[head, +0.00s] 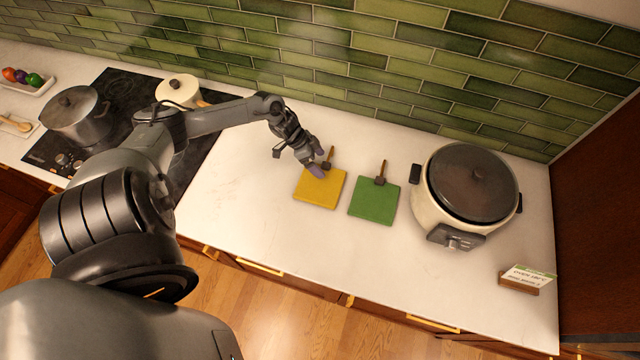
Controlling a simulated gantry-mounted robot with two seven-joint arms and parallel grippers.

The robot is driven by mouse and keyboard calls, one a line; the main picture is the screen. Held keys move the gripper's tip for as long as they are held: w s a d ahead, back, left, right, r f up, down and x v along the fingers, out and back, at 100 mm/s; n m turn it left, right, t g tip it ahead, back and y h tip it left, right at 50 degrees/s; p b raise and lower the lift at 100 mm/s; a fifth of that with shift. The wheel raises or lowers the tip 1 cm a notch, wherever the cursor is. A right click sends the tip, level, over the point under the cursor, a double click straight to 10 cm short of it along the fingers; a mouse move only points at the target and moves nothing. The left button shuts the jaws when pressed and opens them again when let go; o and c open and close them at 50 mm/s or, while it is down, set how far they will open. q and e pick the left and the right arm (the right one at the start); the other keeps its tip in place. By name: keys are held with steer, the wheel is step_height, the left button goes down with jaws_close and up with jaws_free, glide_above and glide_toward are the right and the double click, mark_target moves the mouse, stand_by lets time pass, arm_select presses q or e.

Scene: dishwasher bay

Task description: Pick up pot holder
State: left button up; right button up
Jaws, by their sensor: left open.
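A yellow pot holder (318,190) lies flat on the white counter, with a brown strap at its far edge. A green pot holder (373,202) lies to its right, also with a brown strap at the far edge. My left gripper (318,171) is at the far edge of the yellow pot holder, beside its strap. The gripper is open with nothing seen between its fingers. It covers a little of that far edge. I cannot tell if it touches the cloth. My right gripper is not in view.
A large cream cooker (432,205) with a dark lid stands right of the green pot holder. A small sign (527,280) stands at the front right. Pots sit on the black stovetop (122,92) at left. The tiled wall (400,60) borders the counter behind. The counter's front middle is clear.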

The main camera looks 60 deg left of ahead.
arm_select(q)
steer(key=shift+x, duration=1.15)
steer(key=shift+c, duration=0.4)
steer(key=c, duration=1.2)
steer(key=shift+c, duration=0.2)
